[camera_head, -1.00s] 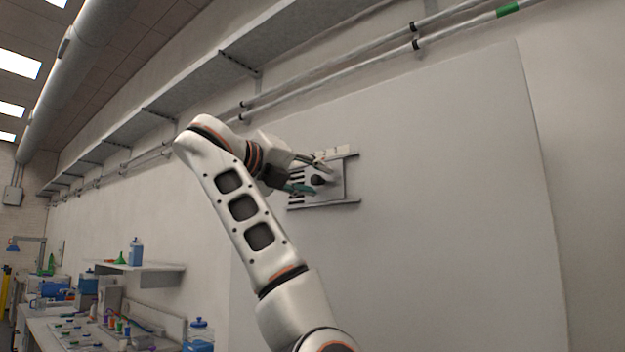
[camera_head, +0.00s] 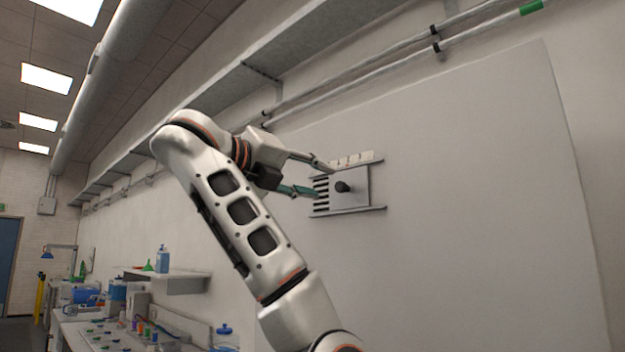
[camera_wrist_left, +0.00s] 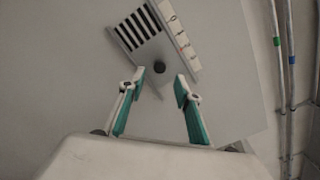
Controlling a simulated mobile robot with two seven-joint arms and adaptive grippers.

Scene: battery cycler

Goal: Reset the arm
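My left gripper (camera_head: 322,179) is open and empty in the head view, at the end of my raised left arm. Its fingers have teal pads and point toward a wall device just to their right. The device (camera_head: 360,198) is a grey plate with a dark round knob (camera_head: 343,187), black stripes on its left and a pale marked strip (camera_head: 352,160) on top. In the left wrist view the open fingers (camera_wrist_left: 157,84) stand apart, with the knob (camera_wrist_left: 158,67) beyond and between their tips. The fingers appear clear of the knob. My right gripper is out of view.
The device is on a large pale wall panel (camera_head: 480,190). Pipes (camera_head: 400,62) and a long shelf (camera_head: 240,85) run above. A small shelf (camera_head: 185,282) with bottles and a cluttered bench (camera_head: 75,330) are at lower left. The panel's right side is clear.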

